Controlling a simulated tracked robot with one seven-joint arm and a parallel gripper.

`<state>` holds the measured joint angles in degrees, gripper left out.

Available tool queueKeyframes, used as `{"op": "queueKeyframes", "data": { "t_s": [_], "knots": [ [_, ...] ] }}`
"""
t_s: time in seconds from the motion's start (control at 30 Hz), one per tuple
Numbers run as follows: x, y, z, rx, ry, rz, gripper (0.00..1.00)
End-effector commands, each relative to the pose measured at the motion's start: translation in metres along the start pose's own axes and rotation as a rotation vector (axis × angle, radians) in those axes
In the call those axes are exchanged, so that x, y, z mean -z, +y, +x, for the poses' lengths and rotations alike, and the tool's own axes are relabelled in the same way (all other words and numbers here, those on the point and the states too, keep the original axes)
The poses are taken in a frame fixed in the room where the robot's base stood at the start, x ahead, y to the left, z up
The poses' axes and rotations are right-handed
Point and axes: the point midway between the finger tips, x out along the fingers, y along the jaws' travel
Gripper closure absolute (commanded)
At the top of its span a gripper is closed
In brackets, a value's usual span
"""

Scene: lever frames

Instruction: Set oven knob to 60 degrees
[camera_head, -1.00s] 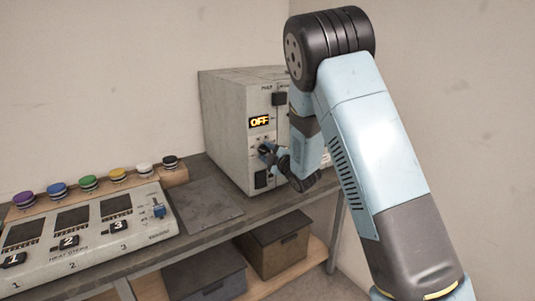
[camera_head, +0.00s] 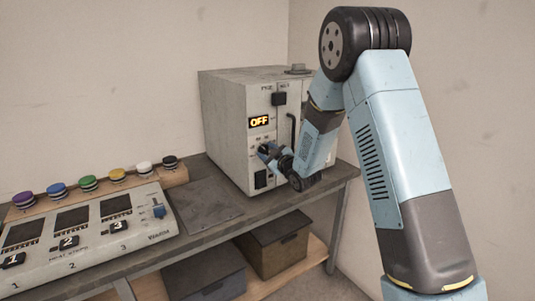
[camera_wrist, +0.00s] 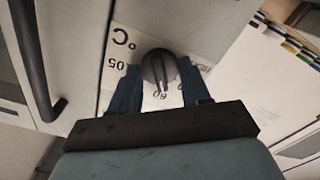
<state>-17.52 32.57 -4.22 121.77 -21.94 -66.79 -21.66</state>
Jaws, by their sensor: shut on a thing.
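The oven (camera_head: 225,130) is a pale box at the back of the bench, and its orange display (camera_head: 260,122) reads OFF. In the wrist view, the dark round knob (camera_wrist: 158,66) with a ridge across it sits between two blue fingers. My gripper (camera_wrist: 160,82) is shut on the knob, one finger at each side. Printed marks, upside down in this view, lie around it; one looks like 60 (camera_wrist: 161,96), near the ridge's lower end. In the head view my gripper (camera_head: 268,152) is at the oven front below the display and hides the knob.
The oven's dark door handle (camera_wrist: 33,60) stands out beside the knob. A heat-step panel (camera_head: 85,235) and a row of coloured buttons (camera_head: 88,182) are left on the bench. Boxes (camera_head: 275,245) stand on the shelf below. Bare bench lies before the oven.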

Motion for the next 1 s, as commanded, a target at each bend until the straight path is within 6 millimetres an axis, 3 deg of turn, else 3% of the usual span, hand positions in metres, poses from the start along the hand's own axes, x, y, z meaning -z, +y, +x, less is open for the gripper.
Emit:
{"op": "queueKeyframes", "data": {
  "t_s": [0.4, 0.9, 0.93, 1.0],
  "knots": [
    [-0.0030, -0.0017, -0.0013, 0.004, -0.008, 0.171, 0.84],
    [-0.0031, -0.0020, -0.0014, 0.004, -0.008, 0.188, 0.84],
    [-0.0030, -0.0021, -0.0013, 0.004, -0.008, 0.188, 0.51],
    [-0.0026, -0.0017, -0.0011, 0.004, -0.007, 0.187, 0.44]
  ]
}}
